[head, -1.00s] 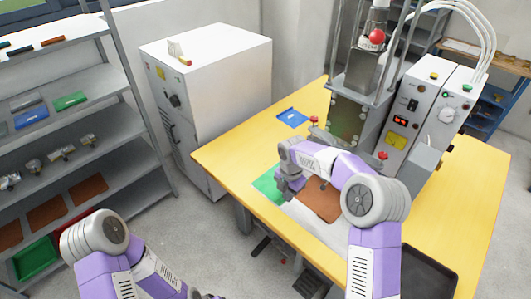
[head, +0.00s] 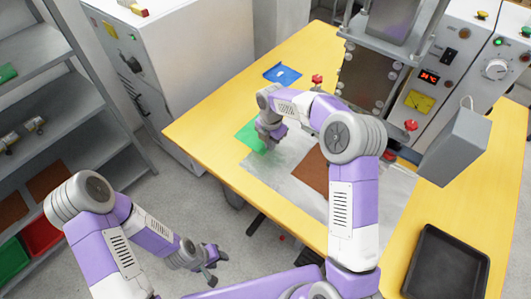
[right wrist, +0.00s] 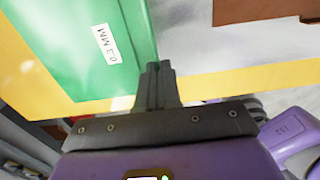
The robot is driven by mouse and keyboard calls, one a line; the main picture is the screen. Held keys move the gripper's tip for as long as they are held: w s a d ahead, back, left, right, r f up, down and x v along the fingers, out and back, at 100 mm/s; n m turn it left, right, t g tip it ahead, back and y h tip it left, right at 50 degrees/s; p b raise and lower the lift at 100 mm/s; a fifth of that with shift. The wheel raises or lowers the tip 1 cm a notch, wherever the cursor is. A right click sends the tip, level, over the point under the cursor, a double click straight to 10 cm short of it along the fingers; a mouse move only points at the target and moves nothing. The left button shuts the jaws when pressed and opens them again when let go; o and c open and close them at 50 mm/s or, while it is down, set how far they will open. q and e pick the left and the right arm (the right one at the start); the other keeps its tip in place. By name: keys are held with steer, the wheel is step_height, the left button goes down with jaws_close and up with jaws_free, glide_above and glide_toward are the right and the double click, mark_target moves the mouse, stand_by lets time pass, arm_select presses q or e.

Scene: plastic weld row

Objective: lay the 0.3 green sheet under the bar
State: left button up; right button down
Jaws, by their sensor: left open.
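The green sheet (head: 247,135) lies flat at the left front of the yellow table, next to a pale grey plate. In the right wrist view the green sheet (right wrist: 85,45) shows a white 0.3 MM label and a narrow strip along its right edge. My right gripper (head: 267,145) is at that edge; in the wrist view its fingers (right wrist: 157,68) are close together on the edge strip. The bar of the welding machine, between red knobs (head: 411,125), is largely hidden behind my right arm. My left gripper (head: 216,266) is open and empty, off the table's front edge.
A brown sheet (head: 312,172) lies on the grey plate (head: 277,167) right of the green sheet. A blue piece (head: 283,74) lies at the back left of the table. A black tray (head: 447,262) is at the right front. A shelf (head: 75,95) stands at left.

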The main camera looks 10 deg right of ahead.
mark_target(270, 163)
step_height(270, 163, down, 8)
steer(key=shift+f+b, duration=0.2)
steer(key=shift+b, duration=0.8)
steer(key=shift+f, duration=0.15)
steer(key=c, duration=1.3)
jaws_free()
steer(key=shift+c, duration=0.2)
step_height(270, 163, up, 12)
steer(key=p, duration=0.3)
